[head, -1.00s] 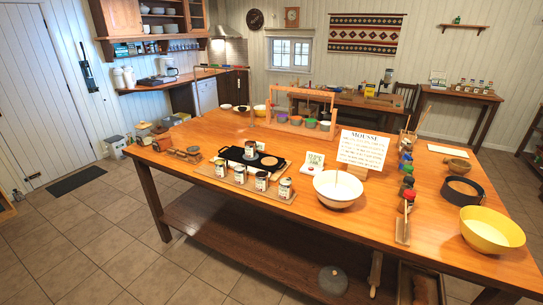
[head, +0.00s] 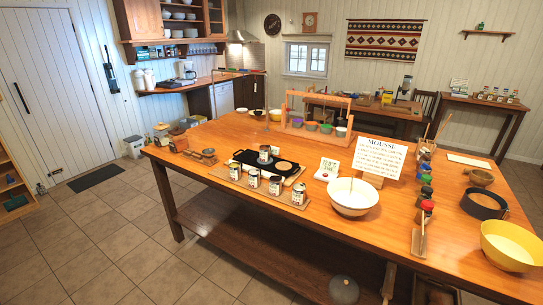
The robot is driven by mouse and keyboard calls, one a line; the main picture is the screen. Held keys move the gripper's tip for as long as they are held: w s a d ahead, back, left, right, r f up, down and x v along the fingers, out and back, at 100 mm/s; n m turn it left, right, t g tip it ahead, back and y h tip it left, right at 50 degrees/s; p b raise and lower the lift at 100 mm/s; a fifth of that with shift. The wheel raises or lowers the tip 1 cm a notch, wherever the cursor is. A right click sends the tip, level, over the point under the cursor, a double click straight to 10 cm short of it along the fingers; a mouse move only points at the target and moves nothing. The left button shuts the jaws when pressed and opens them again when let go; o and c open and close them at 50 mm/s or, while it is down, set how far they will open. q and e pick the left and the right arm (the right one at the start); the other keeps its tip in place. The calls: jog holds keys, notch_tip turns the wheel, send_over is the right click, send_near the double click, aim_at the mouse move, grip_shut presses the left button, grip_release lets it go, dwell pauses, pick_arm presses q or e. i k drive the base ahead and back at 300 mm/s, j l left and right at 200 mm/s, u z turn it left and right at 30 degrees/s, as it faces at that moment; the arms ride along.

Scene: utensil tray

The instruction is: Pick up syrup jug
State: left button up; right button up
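I cannot pick out a syrup jug for certain in the head view; things on the table are small at this distance. Several labelled cans or jars stand in a row on a wooden board, one of them at its right end (head: 299,194). Another labelled can (head: 264,155) stands on a black griddle (head: 243,158). Several small bottles with coloured tops, one of them red-topped (head: 426,208), stand in a line right of the sign. Neither of my grippers is in view.
A large wooden table (head: 215,134) fills the middle. Open tiled floor (head: 95,235) lies left of the table.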

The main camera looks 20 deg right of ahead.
aim_at(266, 153)
jog(key=i+j+z, duration=0.1)
jog(key=z, duration=0.35)
jog(key=i+j+z, duration=0.1)
jog(key=z, duration=0.3)
jog(key=j+z, duration=0.25)
jog(key=z, duration=0.2)
jog(key=i+j+z, duration=0.2)
jog(key=j+z, duration=0.25)
jog(key=j, duration=1.25)
jog(key=j+z, duration=0.4)
jog(key=j, duration=1.25)
